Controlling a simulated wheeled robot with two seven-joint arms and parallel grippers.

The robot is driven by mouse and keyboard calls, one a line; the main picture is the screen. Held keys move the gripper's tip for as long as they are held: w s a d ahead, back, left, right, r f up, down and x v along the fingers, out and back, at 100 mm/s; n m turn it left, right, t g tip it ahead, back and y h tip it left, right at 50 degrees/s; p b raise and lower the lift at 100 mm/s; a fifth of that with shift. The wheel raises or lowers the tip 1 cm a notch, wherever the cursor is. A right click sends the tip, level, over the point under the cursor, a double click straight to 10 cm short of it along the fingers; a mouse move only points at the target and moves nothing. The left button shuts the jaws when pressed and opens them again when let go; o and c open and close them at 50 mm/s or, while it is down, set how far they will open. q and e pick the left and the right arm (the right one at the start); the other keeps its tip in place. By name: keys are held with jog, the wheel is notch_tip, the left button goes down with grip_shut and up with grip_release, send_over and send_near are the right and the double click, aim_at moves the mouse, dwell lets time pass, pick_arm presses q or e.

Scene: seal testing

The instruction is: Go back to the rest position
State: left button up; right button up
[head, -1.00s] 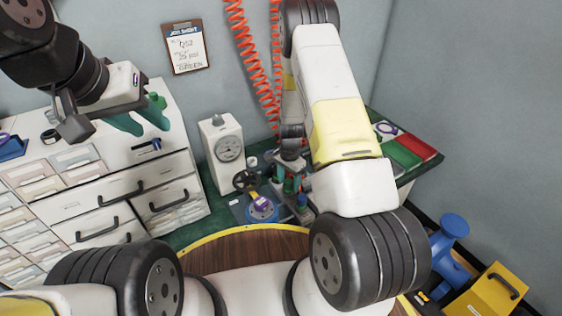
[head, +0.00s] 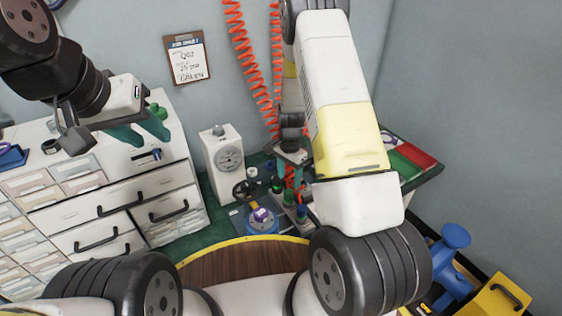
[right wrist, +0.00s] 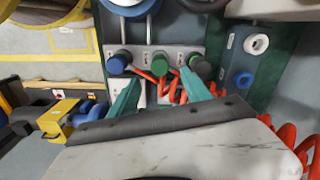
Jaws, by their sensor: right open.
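My left gripper (head: 140,130) hangs in front of the white drawer cabinet in the head view, its two teal fingers apart with nothing seen between them. My right gripper (head: 290,172) is over the bench in the head view, partly hidden by my arm. In the right wrist view my right gripper (right wrist: 160,77) is open, with its teal fingers spread.
An orange-red coiled hose (head: 250,80) hangs behind the right arm, and red coils lie near the posts. A gauge box (head: 222,160), a blue valve fixture (head: 262,220) and red and green trays (head: 413,155) are on the bench. A yellow case (head: 490,300) is at lower right.

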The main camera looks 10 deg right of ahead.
jog(key=s+a+r+n+t+y, duration=0.1)
jog(key=s+r+n, duration=0.15)
jog(key=r, duration=0.95)
jog(key=s+a+r+n+t+y, duration=0.1)
jog(key=s+r+n+t, duration=0.15)
jog(key=r, duration=0.95)
jog(key=s+r+n+t, duration=0.1)
jog(key=s+r+n, duration=0.2)
jog(key=s+r, duration=0.4)
jog(key=s+r+n+t, duration=0.1)
jog(key=s+r+n, duration=0.2)
jog(key=s+r, duration=0.4)
jog(key=s, duration=0.5)
jog(key=shift+s+a+n+t, duration=0.15)
jog(key=shift+s+n+t, duration=0.05)
jog(key=shift+n+t, duration=0.15)
